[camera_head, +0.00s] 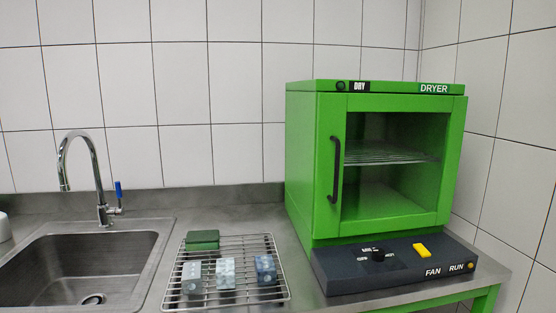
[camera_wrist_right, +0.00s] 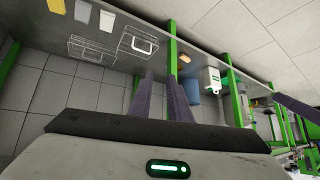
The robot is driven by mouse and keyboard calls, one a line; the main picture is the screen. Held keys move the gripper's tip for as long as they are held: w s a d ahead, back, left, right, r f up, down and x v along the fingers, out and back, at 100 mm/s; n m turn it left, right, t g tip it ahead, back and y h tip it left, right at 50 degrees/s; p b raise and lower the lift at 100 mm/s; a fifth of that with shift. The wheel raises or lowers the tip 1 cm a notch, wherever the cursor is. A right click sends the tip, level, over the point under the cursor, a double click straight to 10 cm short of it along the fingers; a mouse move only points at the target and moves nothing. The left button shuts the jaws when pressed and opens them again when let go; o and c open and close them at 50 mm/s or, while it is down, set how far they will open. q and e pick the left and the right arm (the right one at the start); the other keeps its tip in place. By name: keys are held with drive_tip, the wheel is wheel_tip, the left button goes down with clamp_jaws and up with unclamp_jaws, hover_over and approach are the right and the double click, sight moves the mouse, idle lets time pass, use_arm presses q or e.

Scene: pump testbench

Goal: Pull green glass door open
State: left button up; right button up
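The green dryer (camera_head: 300,160) stands on the counter at the right in the head view. Its green-framed glass door (camera_head: 400,218) looks shut, and a wire shelf shows through the glass. A black vertical handle (camera_head: 336,168) is on the door's left side. Neither gripper shows in the head view. In the right wrist view my right gripper (camera_wrist_right: 161,76) has its two dark fingers apart with nothing between them. It points away from the dryer, which I cannot make out in that view. My left gripper is not in view.
A dark control panel (camera_head: 400,268) with a knob and yellow switch sits below the door. A wire rack (camera_head: 270,295) with several blocks lies left of the dryer, beside a sink (camera_head: 80,268) and tap (camera_head: 100,180). The right wrist view shows a grey bench and floor (camera_wrist_right: 60,95).

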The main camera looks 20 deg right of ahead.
drive_tip(key=d+r+g+h, duration=0.15)
drive_tip(key=d+r, duration=0.25)
drive_tip(key=r, duration=0.4)
drive_tip(key=m+t+h+p, duration=0.1)
drive_tip(key=m+t+h, duration=0.15)
drive_tip(key=t, duration=0.85)
approach(338, 164)
drive_tip(key=w+y, duration=0.1)
drive_tip(key=w+p, duration=0.1)
drive_tip(key=w, duration=0.2)
drive_tip(key=w+p, duration=0.1)
drive_tip(key=w, duration=0.2)
drive_tip(key=w+d+p, duration=0.1)
drive_tip(key=w, duration=0.2)
drive_tip(key=shift+w+f, duration=0.1)
drive_tip(key=shift+w, duration=0.15)
clamp_jaws()
